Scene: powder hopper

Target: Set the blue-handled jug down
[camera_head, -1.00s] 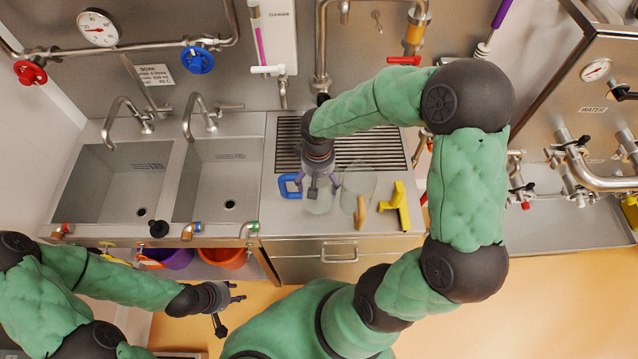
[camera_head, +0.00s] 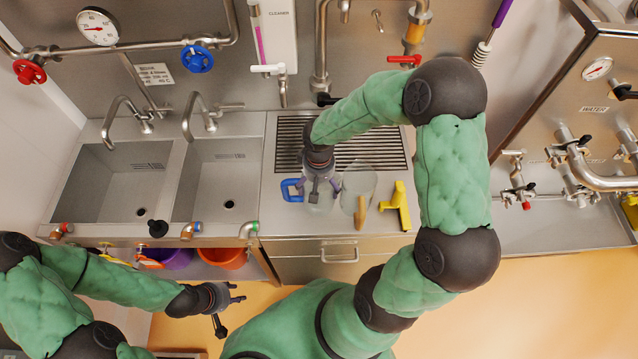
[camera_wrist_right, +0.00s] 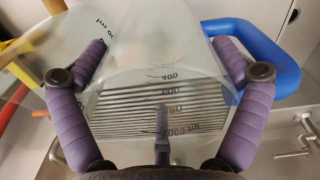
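The clear jug with the blue handle (camera_head: 292,190) is on or just above the steel counter's front part; a gap beneath cannot be told. My right gripper (camera_head: 323,192) points down over it. In the right wrist view the clear jug (camera_wrist_right: 165,65), with black volume marks, sits between the purple fingers (camera_wrist_right: 160,45), which appear closed on its sides. Its blue handle (camera_wrist_right: 262,58) is at the right, outside the fingers. My left gripper (camera_head: 234,311) is open and empty, low in front of the sink cabinet.
A second clear jug (camera_head: 361,180) with a tan handle stands close at the right, and a yellow tool-like object (camera_head: 397,204) lies beyond it. A slotted drain grille (camera_head: 375,147) is behind. Two sinks (camera_head: 108,185) are at the left. Bare counter (camera_head: 280,220) shows near the front edge.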

